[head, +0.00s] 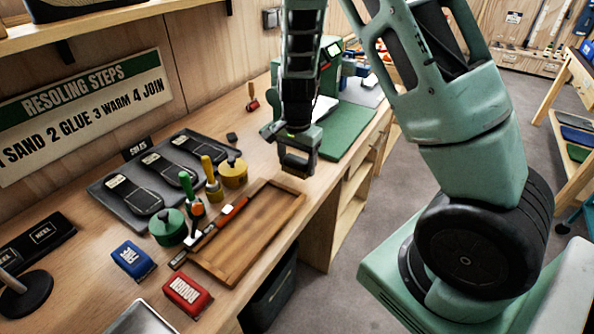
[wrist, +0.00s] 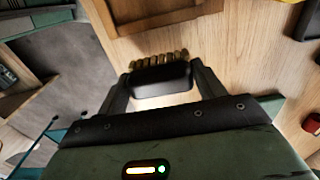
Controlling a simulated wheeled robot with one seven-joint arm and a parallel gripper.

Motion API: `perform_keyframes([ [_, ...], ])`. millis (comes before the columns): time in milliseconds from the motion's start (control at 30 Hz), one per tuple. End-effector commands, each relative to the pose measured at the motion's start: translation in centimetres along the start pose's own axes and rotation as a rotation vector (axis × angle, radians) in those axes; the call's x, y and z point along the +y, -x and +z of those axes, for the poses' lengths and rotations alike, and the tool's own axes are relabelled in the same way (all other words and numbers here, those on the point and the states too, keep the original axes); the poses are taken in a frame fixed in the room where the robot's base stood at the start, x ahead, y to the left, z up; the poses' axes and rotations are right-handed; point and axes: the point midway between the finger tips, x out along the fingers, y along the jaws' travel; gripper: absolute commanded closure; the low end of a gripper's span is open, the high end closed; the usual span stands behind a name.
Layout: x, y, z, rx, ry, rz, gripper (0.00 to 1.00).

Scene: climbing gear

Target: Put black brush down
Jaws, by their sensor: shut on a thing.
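My gripper (head: 298,164) is over the workbench (head: 270,125), just beyond the far end of the wooden tray (head: 285,200). In the wrist view my gripper (wrist: 160,84) is shut on the black brush (wrist: 160,79), a dark block with a row of tan bristles along its side facing the tray. In the head view the brush is hard to tell from the dark fingers. I cannot tell whether it touches the bench.
A green mat (head: 347,132) lies beyond my gripper. Yellow (head: 233,173) and green (head: 168,227) pots, a sole tray (head: 110,212), and blue (head: 133,260) and red (head: 187,295) blocks stand left. Bare wood surrounds my gripper; the bench edge is close on its right.

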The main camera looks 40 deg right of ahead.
Motion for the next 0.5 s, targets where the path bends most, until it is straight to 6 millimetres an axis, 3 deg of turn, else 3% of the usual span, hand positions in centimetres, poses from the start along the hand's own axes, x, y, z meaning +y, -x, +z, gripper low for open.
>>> perform_keyframes([
  [200, 0.1, -3.2, 0.0, -0.002, -0.003, 0.003, 0.53],
  [500, 0.1, -3.5, 0.0, -0.001, -0.001, 0.001, 0.53],
])
